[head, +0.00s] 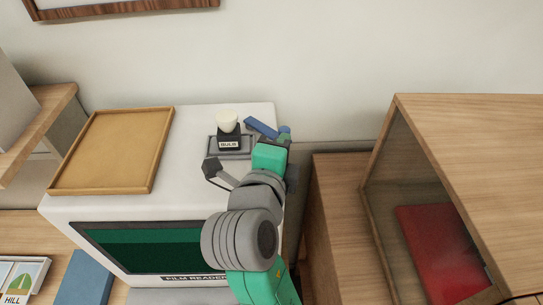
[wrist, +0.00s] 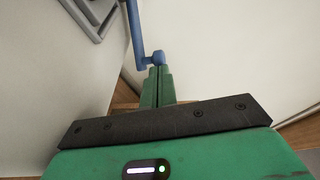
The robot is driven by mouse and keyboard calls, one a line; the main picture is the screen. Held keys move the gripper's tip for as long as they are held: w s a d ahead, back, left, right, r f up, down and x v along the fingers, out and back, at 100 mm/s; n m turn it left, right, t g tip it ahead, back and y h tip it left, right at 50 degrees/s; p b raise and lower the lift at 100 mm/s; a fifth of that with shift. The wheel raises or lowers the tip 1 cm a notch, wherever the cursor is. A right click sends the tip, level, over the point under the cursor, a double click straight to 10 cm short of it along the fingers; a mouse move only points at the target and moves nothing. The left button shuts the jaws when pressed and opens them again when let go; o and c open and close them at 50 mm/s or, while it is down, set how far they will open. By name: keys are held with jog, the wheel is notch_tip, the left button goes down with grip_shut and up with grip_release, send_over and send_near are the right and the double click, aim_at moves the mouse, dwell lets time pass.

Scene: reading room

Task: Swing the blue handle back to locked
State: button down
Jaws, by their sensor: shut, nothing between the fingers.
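The blue handle (head: 261,127) lies at the back right of the film reader's white top, slanting down to the right to a blue knob at its end. In the wrist view the blue handle (wrist: 138,32) comes down from the top edge and bends to the knob. My gripper (head: 285,139) is at the knob end, its fingertips mostly hidden by my arm. In the wrist view my gripper (wrist: 159,72) is shut and empty, its green fingertips right at the knob. I cannot tell whether they touch it.
A bulb (head: 227,123) in a dark holder labelled BULB stands left of the handle on a grey plate. A wooden tray (head: 75,183) lies on the left of the film reader (head: 190,198). A wooden cabinet (head: 470,145) with a red item inside stands at the right.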

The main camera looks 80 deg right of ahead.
jog(key=s+a+r+p, duration=0.2)
jog(key=a+p, duration=0.4)
jog(key=a, duration=0.7)
jog(key=shift+s+a+r, duration=0.15)
jog(key=shift+a+r, duration=0.1)
jog(key=shift+a, duration=0.1)
